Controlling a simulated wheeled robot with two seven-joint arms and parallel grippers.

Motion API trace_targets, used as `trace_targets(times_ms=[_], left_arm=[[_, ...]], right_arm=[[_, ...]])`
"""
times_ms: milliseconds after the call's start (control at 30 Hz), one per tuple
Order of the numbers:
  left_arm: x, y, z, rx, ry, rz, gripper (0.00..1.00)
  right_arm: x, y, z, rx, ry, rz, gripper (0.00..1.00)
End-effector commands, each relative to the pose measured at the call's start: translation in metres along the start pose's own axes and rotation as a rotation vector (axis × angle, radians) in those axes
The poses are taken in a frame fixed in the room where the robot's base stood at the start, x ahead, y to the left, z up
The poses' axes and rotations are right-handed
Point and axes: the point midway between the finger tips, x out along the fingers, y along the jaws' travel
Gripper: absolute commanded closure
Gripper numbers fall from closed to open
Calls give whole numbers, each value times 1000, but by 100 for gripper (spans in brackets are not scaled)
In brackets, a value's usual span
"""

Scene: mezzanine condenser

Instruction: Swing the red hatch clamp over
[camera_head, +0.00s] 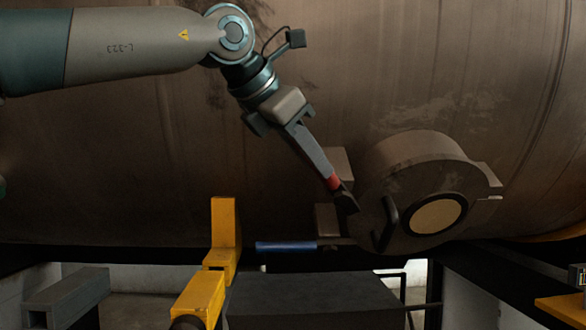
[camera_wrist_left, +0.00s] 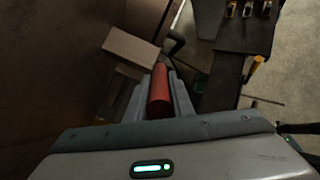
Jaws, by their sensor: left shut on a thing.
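The red hatch clamp (camera_head: 333,182) shows as a short red handle at the left of the round hatch (camera_head: 400,182), by a grey block. My left gripper (camera_head: 325,170) reaches down from the upper left and is shut on the red handle. In the left wrist view the red handle (camera_wrist_left: 160,92) lies between the two fingers (camera_wrist_left: 160,100). The fingers hide part of the handle. A dark end piece (camera_head: 346,202) sits just below the red part, beside the hatch. My right gripper is not in view.
A blue handle (camera_head: 286,247) sticks out level to the left, below the red one. A black grab handle (camera_head: 386,224) stands on the hatch face. A yellow bracket (camera_head: 223,235) stands at lower left, with a dark box (camera_head: 310,300) below the tank (camera_head: 150,160).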

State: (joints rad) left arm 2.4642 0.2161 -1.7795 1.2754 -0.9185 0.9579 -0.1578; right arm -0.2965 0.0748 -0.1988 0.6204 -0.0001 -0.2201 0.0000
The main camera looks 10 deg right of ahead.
Motion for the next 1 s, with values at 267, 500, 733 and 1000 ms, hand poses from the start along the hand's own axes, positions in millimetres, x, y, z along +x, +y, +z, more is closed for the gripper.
trace_targets(times_ms=[267,500,733,1000], left_arm=[[1,-14,23,10,176,116,100],[4,-19,30,7,264,175,100],[5,-20,31,8,290,192,100],[5,-20,31,9,291,195,100]], right_arm=[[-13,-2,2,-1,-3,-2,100],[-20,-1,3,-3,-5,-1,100],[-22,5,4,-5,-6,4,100],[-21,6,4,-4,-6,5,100]])
